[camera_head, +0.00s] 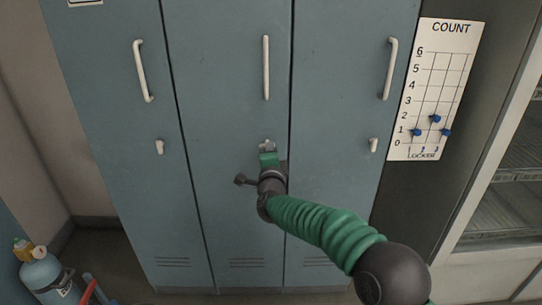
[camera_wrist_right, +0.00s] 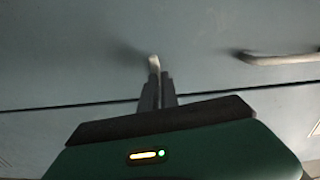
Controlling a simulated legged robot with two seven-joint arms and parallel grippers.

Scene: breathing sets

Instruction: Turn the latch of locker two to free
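The three blue-grey lockers stand side by side, and the middle one is locker two (camera_head: 225,115). Its small pale latch (camera_head: 267,144) sits below its long handle (camera_head: 266,68). My right gripper (camera_head: 268,153) reaches it from below, and its body hides part of the latch. In the right wrist view, the dark fingers (camera_wrist_right: 159,84) are close together, with the pale latch (camera_wrist_right: 154,63) at their tips. They look shut on it, though the exact contact is hard to see. My left gripper is not in view.
The left locker's latch (camera_head: 159,147) and the right locker's latch (camera_head: 373,145) both hang downward. A COUNT board (camera_head: 435,90) with blue markers is on the right. A blue cylinder (camera_head: 47,276) stands at the lower left, beside a glass-fronted-free floor area.

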